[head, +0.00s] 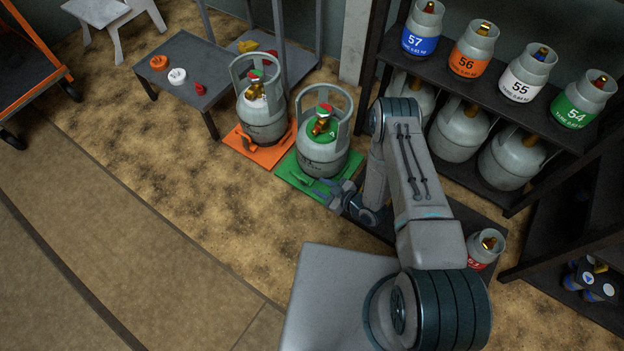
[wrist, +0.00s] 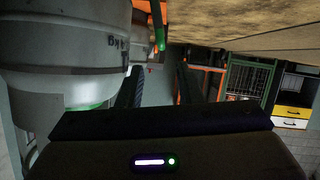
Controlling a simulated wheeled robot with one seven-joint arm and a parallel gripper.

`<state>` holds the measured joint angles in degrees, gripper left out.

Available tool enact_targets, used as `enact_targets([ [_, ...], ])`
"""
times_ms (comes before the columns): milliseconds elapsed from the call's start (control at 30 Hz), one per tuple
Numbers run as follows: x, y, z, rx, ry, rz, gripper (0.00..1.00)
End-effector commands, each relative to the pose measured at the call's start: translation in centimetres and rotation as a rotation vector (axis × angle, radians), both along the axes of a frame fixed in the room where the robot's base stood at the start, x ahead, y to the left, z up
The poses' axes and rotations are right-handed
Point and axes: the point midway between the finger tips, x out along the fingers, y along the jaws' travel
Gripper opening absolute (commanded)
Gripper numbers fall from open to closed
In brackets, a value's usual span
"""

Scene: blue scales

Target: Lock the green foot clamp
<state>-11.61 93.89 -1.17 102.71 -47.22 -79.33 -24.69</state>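The green foot clamp (head: 300,180) is at the front left of the green scale plate (head: 285,168). A grey gas cylinder with a green label (head: 322,150) stands upright on that plate. My gripper (head: 326,190) is low at the plate's front edge, close to the clamp. In the wrist view the two dark fingers (wrist: 160,85) are spread with nothing seen between them. A green lever (wrist: 158,28), apparently the clamp's, shows above the gap between them. The cylinder (wrist: 65,50) fills the left of that view. Whether a finger touches the clamp cannot be told.
An orange scale plate (head: 243,150) with another cylinder (head: 262,118) stands just left. A low dark table (head: 205,95) is beyond it. A shelf of cylinders (head: 480,105) stands at the right. A red-labelled cylinder (head: 486,247) is near my arm.

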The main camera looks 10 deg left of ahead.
Motion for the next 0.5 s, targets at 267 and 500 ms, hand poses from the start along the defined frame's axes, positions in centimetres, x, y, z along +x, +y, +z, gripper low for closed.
enact_targets([
  [267,-0.57,-1.02,0.44,0.000,0.000,0.000,0.33],
  [500,-0.62,-0.84,0.35,-0.004,0.002,0.006,0.10],
])
